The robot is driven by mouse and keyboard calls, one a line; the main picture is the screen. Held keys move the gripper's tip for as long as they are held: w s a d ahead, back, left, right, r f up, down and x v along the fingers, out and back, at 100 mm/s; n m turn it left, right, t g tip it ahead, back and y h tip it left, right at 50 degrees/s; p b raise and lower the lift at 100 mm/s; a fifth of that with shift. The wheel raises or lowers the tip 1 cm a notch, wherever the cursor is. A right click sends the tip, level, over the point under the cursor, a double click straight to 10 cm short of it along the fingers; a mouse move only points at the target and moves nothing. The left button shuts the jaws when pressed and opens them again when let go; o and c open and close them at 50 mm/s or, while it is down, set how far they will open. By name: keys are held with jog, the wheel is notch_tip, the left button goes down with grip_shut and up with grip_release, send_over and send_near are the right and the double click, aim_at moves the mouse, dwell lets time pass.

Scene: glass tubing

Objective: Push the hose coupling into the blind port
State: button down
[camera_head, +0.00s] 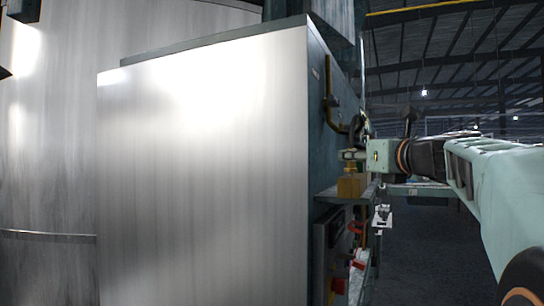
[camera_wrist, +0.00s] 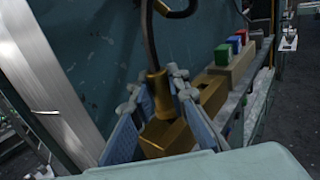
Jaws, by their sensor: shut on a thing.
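The hose coupling (camera_wrist: 157,92) is a brass-coloured sleeve on the end of a dark hose (camera_wrist: 149,45), roughly upright in the wrist view. My gripper (camera_wrist: 158,99) is shut on it, with a finger on either side. A brass-coloured block (camera_wrist: 167,139) lies just below the coupling; whether they touch or the coupling's end is inside it, I cannot tell. A second tan block (camera_wrist: 212,91) with a dark opening stands to the right; which one is the blind port is unclear. In the head view my gripper (camera_head: 353,155) is just above a yellowish block (camera_head: 352,187).
A tan rack (camera_wrist: 234,67) with green, red and blue pieces stands beyond the second block on a narrow shelf. A teal wall (camera_wrist: 85,50) rises behind. In the head view a large steel cabinet (camera_head: 205,170) hides much of the left side.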

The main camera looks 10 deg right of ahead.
jog(key=shift+f+b, duration=0.4)
jog(key=shift+f, duration=0.2)
jog(key=c, duration=1.8)
grip_release()
jog(key=shift+o, duration=0.2)
jog(key=shift+r, duration=0.1)
jog(key=shift+r, duration=4.95)
